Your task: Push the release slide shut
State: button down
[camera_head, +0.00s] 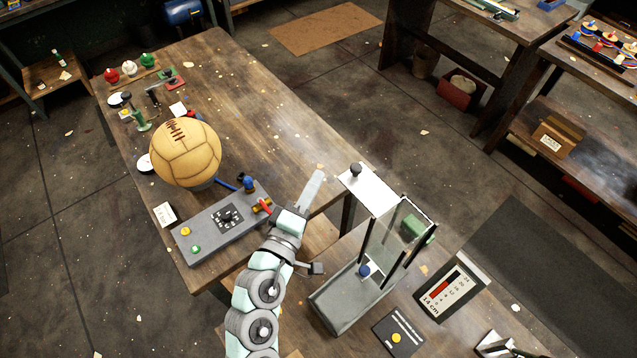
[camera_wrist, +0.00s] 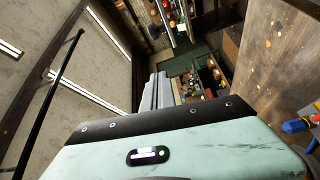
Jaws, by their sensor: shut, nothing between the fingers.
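The release slide (camera_head: 371,193) looks like a white plate at the top of a drop stand (camera_head: 345,303) with dark posts. The plate sticks out to the left of the posts, and a dark knob (camera_head: 355,169) stands near its far left end. My gripper (camera_head: 316,178) is shut and empty. Its pale fingers point up and to the right in the head view, left of the knob with a visible gap. In the wrist view my gripper's grey fingers (camera_wrist: 157,91) lie close together. The slide cannot be made out in the wrist view.
A stitched leather ball (camera_head: 186,153) sits on the wooden table (camera_head: 275,125) at left, beside a grey control box (camera_head: 221,222). A centimetre display (camera_head: 451,287) stands right of the stand. A clear panel (camera_head: 408,222) and a green block (camera_head: 418,227) sit by the posts.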

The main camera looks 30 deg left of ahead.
aim_at(341, 176)
jog(key=w+p, duration=0.2)
jog(key=w, duration=0.6)
jog(key=d, duration=0.1)
jog(key=s+d+p, duration=0.1)
jog(key=d, duration=0.1)
jog(key=shift+s+f, duration=0.15)
jog(key=shift+f, duration=0.05)
